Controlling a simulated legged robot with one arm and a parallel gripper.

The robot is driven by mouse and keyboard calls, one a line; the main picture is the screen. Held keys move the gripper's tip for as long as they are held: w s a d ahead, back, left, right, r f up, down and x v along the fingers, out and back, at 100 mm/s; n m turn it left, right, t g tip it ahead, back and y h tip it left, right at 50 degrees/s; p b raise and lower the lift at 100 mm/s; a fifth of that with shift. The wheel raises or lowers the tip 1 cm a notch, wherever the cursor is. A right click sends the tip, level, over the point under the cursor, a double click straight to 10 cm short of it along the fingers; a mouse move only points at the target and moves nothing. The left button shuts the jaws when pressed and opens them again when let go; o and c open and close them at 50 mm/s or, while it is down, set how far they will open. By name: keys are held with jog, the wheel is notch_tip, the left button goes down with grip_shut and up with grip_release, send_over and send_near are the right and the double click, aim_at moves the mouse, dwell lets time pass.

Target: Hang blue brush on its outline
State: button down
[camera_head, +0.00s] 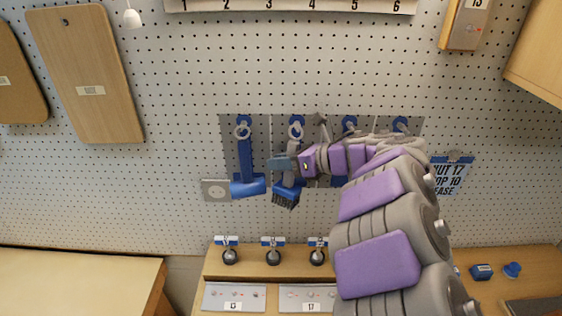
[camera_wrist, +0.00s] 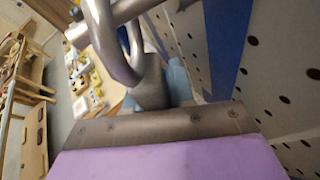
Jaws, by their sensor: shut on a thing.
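The blue brush (camera_head: 287,191), with dark bristles at its lower end, is upright in front of the grey tool panel (camera_head: 228,128) on the pegboard. My gripper (camera_head: 288,164) reaches in from the right and is shut on the brush around its handle. A ring and hook (camera_head: 296,131) show just above the brush; I cannot tell whether the brush hangs on the hook. The brush's outline is hidden behind the brush and my gripper. In the wrist view, grey metal curved parts and a light blue piece (camera_wrist: 179,82) show close to the pegboard.
Another blue tool (camera_head: 246,178) hangs just left of the brush. More blue hangers (camera_head: 349,124) are to the right, partly behind my arm. A wooden bench with knobs (camera_head: 273,257) and labels stands below. Cutting boards (camera_head: 90,75) hang at upper left.

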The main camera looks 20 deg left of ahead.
jog(key=shift+d, duration=0.15)
jog(key=c, duration=0.9)
grip_release()
